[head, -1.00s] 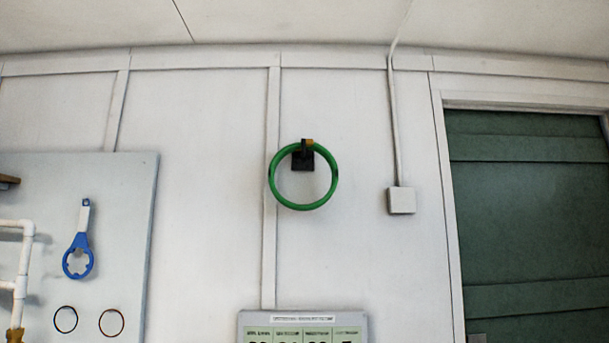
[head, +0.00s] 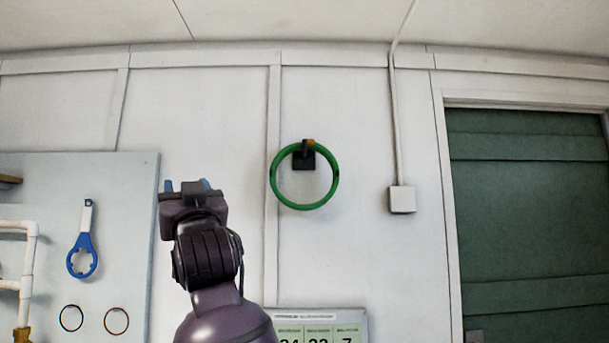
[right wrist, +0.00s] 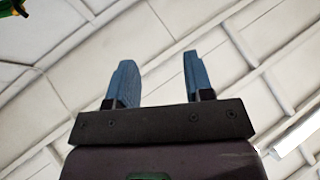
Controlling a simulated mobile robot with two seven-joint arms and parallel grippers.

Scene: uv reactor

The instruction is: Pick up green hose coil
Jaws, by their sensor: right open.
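The green hose coil (head: 305,206) is a ring hanging on a dark wall hook (head: 304,161) with an orange tip, in the middle of the head view. My right gripper (head: 187,186) is up, to the left of the coil and apart from it, with its blue fingers pointing upward. In the right wrist view its two fingers (right wrist: 158,78) are spread with nothing between them. A green and yellow-orange piece (right wrist: 12,8), which looks like part of the coil and hook, shows in the top left corner there. My left gripper is not in view.
A pegboard-like panel (head: 135,200) on the left carries a blue wrench (head: 82,262), two thin rings and white pipes (head: 28,260). A display panel (head: 320,318) is below the coil. A grey box with conduit (head: 402,200) and a green door (head: 530,220) are to the right.

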